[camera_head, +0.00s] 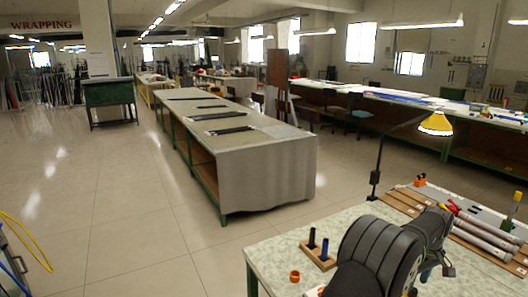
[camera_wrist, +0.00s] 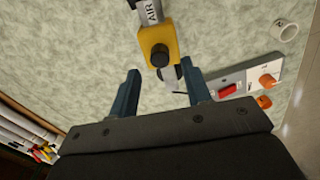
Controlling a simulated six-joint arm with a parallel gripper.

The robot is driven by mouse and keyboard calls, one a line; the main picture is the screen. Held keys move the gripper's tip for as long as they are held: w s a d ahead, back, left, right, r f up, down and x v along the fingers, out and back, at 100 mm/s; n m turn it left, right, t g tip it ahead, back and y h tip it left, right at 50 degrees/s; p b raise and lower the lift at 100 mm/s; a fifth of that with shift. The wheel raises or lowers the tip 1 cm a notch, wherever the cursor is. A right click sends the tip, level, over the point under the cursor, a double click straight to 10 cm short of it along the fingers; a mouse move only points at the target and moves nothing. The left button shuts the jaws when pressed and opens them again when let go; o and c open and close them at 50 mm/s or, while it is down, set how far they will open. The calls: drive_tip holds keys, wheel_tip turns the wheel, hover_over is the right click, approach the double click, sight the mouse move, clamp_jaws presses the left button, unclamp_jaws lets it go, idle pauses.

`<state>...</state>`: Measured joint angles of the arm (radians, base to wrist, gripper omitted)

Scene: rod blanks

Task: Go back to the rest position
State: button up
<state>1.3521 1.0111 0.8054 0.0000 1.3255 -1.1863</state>
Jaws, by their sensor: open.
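My gripper (camera_wrist: 161,74) shows in the wrist view with its two blue fingers spread apart, pointing over the speckled table top (camera_wrist: 85,45). Nothing is clasped between the fingers. In the head view my dark arm stands at the bottom right over the pale table (camera_head: 268,257), and its gripper end is mostly hidden behind the arm's own links. A yellow and grey device marked "AIR" (camera_wrist: 158,42) shows just beyond the fingertips in the wrist view; I cannot tell how far below them it is.
A wooden block (camera_head: 318,255) holds a black and a blue peg, near an orange ring (camera_head: 294,276). A grey switch box (camera_wrist: 243,80) and a white ring (camera_wrist: 285,31) lie right of my fingers. Rods lie on a rack (camera_head: 484,236) at right. A yellow lamp (camera_head: 436,124) overhangs the table.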

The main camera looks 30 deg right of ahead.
wheel_tip(320, 180, down, 3)
drive_tip(key=shift+f, duration=0.2)
drive_tip(key=shift+w+a+m, duration=0.15)
drive_tip(key=shift+a+m, duration=0.4)
drive_tip(key=shift+m, duration=0.15)
drive_tip(key=o, duration=1.2)
drive_tip(key=shift+o, duration=0.2)
wheel_tip(320, 180, up, 14)
drive_tip(key=w+d+m, duration=0.2)
drive_tip(key=m, duration=1.2)
hover_over(414, 290)
drive_tip(key=w, duration=0.2)
drive_tip(key=shift+m, duration=0.4)
drive_tip(key=f, duration=0.9)
drive_tip(key=shift+d+f, duration=0.15)
drive_tip(key=shift+d, duration=0.05)
